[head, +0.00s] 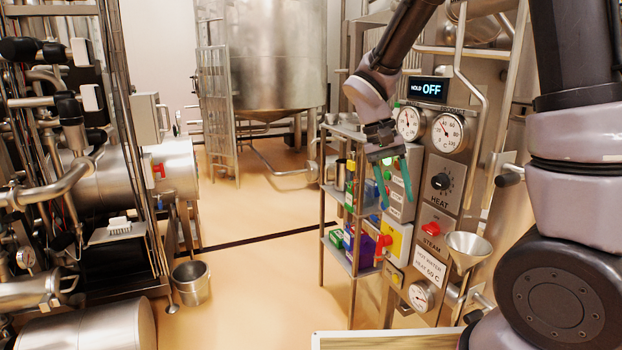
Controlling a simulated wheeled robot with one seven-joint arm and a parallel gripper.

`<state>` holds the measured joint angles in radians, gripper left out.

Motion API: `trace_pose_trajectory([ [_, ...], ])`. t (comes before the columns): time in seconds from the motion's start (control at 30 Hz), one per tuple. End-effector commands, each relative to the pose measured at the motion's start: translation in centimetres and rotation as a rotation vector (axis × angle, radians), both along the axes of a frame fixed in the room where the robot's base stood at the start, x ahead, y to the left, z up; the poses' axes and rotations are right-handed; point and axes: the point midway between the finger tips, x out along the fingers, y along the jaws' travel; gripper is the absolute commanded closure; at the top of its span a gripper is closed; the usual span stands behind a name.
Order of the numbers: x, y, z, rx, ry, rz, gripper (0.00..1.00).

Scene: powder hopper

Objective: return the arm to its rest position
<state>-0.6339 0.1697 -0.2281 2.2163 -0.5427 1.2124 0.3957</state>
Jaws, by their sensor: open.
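My gripper (394,183) is in the right half of the head view, with its two teal fingers pointing down and apart. It is open and nothing shows between the fingers. It hangs in front of the control panel (436,196), left of the black heat knob (440,181). My arm reaches in from the upper right, and its thick links cover the right edge of the view. I cannot tell whether the fingers touch the panel.
A display (428,89) reads "HOLD OFF" above two round gauges. A metal funnel (468,247) stands at the lower right. A shelf rack (350,262) with coloured boxes is left of the panel. A bucket (191,283) stands on the floor; the middle floor is clear.

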Motion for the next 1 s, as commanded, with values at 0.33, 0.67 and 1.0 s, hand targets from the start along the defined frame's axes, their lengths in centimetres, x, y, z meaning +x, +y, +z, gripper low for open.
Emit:
trace_pose_trajectory([
  [0.33, -3.3, -3.7, 9.7, 0.365, -0.297, -0.082, 0.5],
  [0.67, -7.5, -6.0, 16.4, 0.506, -0.658, -0.094, 0.5],
  [1.0, -8.8, -6.3, 17.9, 0.515, -0.774, -0.086, 0.5],
])
